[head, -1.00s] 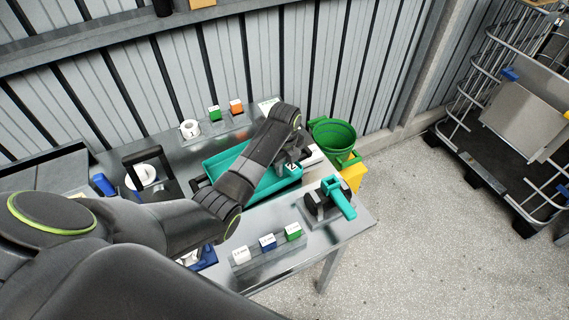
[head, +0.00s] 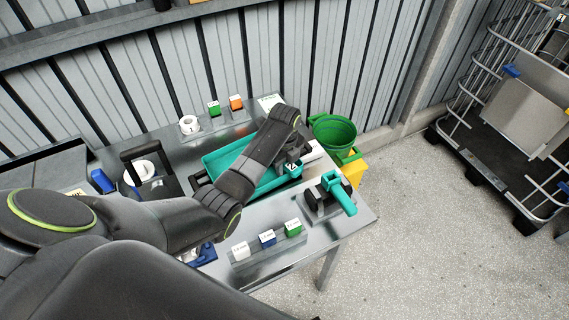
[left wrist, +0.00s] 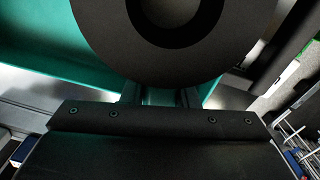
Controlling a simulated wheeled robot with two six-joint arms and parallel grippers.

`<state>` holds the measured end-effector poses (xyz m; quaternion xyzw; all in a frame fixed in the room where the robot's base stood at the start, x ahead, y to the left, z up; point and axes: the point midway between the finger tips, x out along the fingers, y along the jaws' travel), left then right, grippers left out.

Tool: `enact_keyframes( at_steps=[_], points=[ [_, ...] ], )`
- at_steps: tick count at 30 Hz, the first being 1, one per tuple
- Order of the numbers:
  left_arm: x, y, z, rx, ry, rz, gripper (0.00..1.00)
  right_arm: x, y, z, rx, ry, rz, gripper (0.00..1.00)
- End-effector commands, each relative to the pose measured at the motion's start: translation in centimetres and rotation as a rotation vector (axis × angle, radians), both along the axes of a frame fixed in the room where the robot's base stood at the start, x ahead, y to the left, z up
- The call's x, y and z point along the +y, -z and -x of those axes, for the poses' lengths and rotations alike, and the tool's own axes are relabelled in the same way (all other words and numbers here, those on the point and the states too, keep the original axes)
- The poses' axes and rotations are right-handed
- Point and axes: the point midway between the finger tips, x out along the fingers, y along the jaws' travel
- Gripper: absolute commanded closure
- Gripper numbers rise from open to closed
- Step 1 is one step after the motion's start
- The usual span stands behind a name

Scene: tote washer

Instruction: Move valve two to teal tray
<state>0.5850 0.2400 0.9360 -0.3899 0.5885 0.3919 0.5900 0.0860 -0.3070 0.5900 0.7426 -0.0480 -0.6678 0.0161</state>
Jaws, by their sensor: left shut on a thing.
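The teal tray (head: 222,158) lies on the steel table, partly hidden under my left arm. My left gripper (head: 289,163) is over the tray's right end, shut on a dark valve. In the left wrist view the valve shows as a large black ring (left wrist: 95,30), close beyond the gripper (left wrist: 160,97), with the teal tray (left wrist: 30,60) behind it. I cannot read which valve it is; a small white label (head: 294,168) shows by the gripper. I cannot tell whether the valve touches the tray. My right gripper is not in view.
A teal-handled black valve (head: 338,192) stands right of the tray. White, blue and green labelled blocks (head: 267,239) line the front edge. A green bucket (head: 334,134) stands beyond the table's right end.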

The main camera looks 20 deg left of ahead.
Motion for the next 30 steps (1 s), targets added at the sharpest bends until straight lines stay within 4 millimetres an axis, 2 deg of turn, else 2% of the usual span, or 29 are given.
enact_keyframes(
  at_steps=[23,24,29,30],
  points=[
    [0.0,0.3,-0.02,-0.001,0.0,-0.001,1.0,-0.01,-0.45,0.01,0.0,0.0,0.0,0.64],
    [0.0,0.31,-0.01,0.0,0.0,-0.001,0.69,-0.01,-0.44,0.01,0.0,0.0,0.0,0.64],
    [0.0,0.31,-0.01,0.0,0.0,0.0,0.48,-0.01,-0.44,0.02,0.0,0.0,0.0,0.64],
    [0.0,0.31,-0.01,0.0,0.0,0.0,0.48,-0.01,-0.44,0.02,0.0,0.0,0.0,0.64]
  ],
)
